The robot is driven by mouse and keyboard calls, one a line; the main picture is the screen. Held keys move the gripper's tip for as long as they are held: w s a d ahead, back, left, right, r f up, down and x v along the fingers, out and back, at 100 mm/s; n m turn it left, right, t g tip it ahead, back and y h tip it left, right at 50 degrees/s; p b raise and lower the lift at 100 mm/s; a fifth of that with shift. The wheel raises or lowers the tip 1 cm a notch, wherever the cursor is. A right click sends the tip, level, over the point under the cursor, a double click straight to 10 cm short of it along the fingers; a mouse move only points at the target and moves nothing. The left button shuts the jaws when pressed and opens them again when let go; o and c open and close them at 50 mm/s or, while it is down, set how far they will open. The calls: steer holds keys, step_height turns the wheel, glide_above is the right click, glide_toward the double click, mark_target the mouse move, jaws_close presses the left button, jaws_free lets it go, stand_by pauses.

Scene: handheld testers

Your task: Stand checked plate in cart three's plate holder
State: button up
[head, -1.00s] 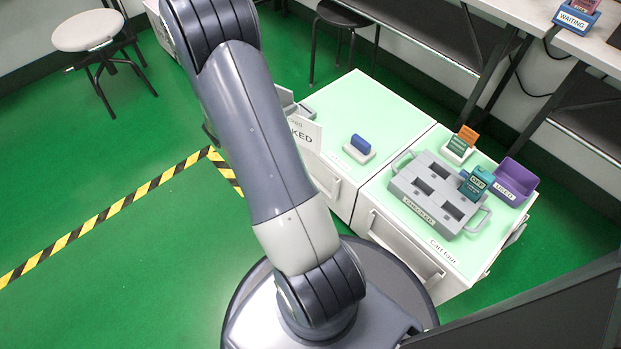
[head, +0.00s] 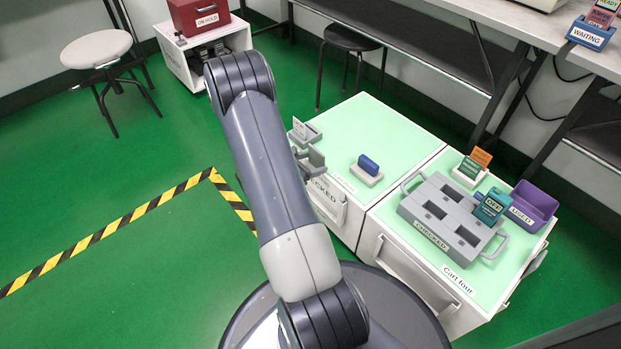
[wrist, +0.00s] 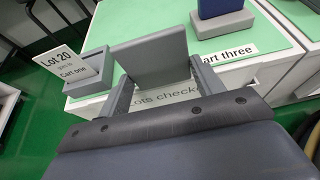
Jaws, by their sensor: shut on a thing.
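I cannot tell which part is the plate holder.
A grey stand with a Lot 20 card (wrist: 65,68) is close left of my gripper. Cart four (head: 490,285) carries a grey CHECKED tray (head: 425,195), a teal tester (head: 490,207) and a purple USED bin (head: 540,200). A red ON HOLD box (head: 198,14) stands behind.

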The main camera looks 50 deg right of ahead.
steer(key=shift+f+b, duration=0.9)
steer(key=shift+f, duration=1.4)
steer(key=shift+f, duration=0.2)
steer(key=o, duration=1.4)
steer(key=shift+r, duration=0.1)
steer(key=p+v, duration=0.4)
steer(key=v, duration=0.8)
steer(key=shift+w+r, duration=0.1)
steer(key=shift+r, duration=0.05)
